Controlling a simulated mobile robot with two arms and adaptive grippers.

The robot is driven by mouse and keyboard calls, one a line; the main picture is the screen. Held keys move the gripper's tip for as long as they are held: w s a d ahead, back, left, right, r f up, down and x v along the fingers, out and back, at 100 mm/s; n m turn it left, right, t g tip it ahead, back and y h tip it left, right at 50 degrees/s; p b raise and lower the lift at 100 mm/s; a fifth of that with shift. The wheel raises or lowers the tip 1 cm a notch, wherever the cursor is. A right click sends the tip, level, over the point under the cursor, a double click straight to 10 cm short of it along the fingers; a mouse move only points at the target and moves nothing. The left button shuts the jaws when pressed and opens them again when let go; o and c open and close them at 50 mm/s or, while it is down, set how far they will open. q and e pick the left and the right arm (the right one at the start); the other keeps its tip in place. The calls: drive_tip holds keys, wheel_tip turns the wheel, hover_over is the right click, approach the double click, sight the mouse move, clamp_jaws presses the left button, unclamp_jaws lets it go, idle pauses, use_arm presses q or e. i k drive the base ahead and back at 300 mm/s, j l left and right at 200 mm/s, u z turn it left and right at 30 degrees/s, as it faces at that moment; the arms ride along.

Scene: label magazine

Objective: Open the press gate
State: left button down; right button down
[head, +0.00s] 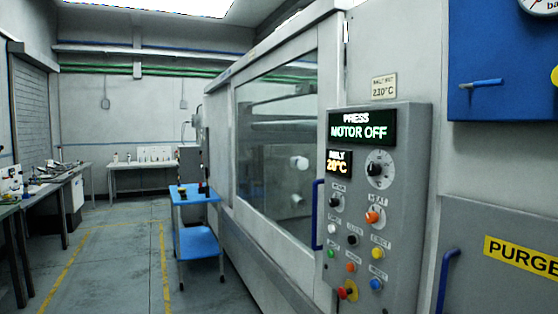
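The press gate (227,200) appears to be the long grey panel with a large window (275,150) on the side of the machine, seen at an angle. It looks shut; its far edge is hard to make out. A blue upright handle (318,215) stands at its near edge, just left of the control panel (410,200). Through the window I see the dim press interior with pale round parts. The panel display (362,127) reads "PRESS MOTOR OFF", and a smaller one (339,162) reads "20°C". Neither of my grippers is in view.
A blue cart (196,240) with small items on top stands beside the machine's far part. A grey "PURGE" door (500,280) with a blue handle (446,280) and a blue cabinet (500,60) are at right. Benches line the left wall; the marked floor (120,265) between is clear.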

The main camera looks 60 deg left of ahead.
sight(301, 264)
drive_tip(key=u, duration=2.2)
